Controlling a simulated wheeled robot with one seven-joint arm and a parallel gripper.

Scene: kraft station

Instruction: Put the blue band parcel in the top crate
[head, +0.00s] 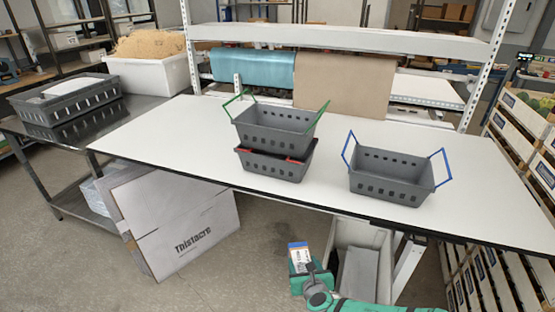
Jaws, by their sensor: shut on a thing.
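My gripper (302,268) is low in front of the table, below its front edge, at the end of my teal arm. It is shut on a small parcel (299,254), which shows blue at its upper end with a pale and orange-brown face below. My gripper hides part of the parcel. The top crate (272,137) is grey with green handles raised. It is stacked on a lower grey crate (272,169) with red handles, in the middle of the white table. The inside of the top crate looks empty as far as I see. The parcel is apart from both crates.
A grey crate with blue handles (390,186) stands to the right on the white table (180,138). A shelf frame (350,39) with teal and brown rolls stands behind. A large Thistacre carton (185,225) leans under the table's left part. The table's left part is clear.

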